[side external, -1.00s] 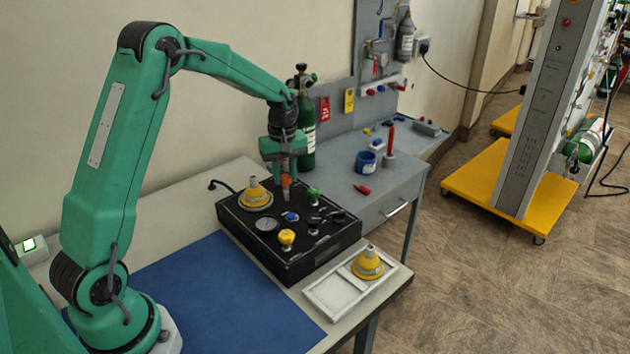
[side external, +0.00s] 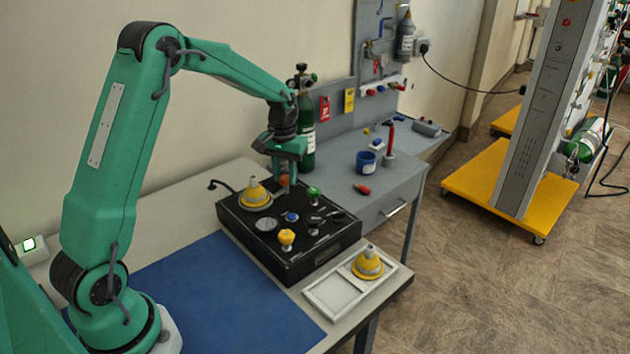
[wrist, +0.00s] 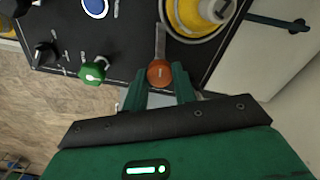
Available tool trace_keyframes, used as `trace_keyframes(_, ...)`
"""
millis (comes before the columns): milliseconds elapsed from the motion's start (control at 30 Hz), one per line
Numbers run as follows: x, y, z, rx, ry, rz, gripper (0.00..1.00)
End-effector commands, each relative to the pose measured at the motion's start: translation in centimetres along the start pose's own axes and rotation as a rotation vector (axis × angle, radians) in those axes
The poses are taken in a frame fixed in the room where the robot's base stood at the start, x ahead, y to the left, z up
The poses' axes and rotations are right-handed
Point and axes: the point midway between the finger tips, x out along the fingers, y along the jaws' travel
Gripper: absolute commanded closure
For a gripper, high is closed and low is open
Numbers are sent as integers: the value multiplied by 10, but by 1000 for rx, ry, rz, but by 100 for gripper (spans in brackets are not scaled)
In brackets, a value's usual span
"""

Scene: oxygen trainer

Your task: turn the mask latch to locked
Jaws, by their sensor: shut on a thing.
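The mask latch is an orange round knob (wrist: 160,72) with a flat grey bar sticking out from it, up the wrist view and alongside the yellow mask (wrist: 197,14). My gripper (wrist: 157,86) is shut on the orange knob, one finger on each side. In the side view my gripper (side external: 287,180) points down onto the black panel (side external: 310,252), just right of the yellow mask (side external: 255,194). There the fingers partly hide the knob (side external: 284,180), and I cannot make out the grey bar.
A green knob (side external: 313,193), a blue button (side external: 292,216), a yellow knob (side external: 287,238) and a gauge (side external: 266,224) crowd the panel near my gripper. A white tray (side external: 330,296) with a second yellow mask (side external: 368,264) lies in front. The blue mat (side external: 210,300) is clear.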

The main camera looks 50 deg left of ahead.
Motion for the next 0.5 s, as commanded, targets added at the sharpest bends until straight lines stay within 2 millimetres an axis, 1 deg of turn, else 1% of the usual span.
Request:
trace_keyframes(200, -1, 0, 0, 156, 1, 0, 96)
trace_keyframes(500, -2, 0, 0, 261, 2, 0, 96)
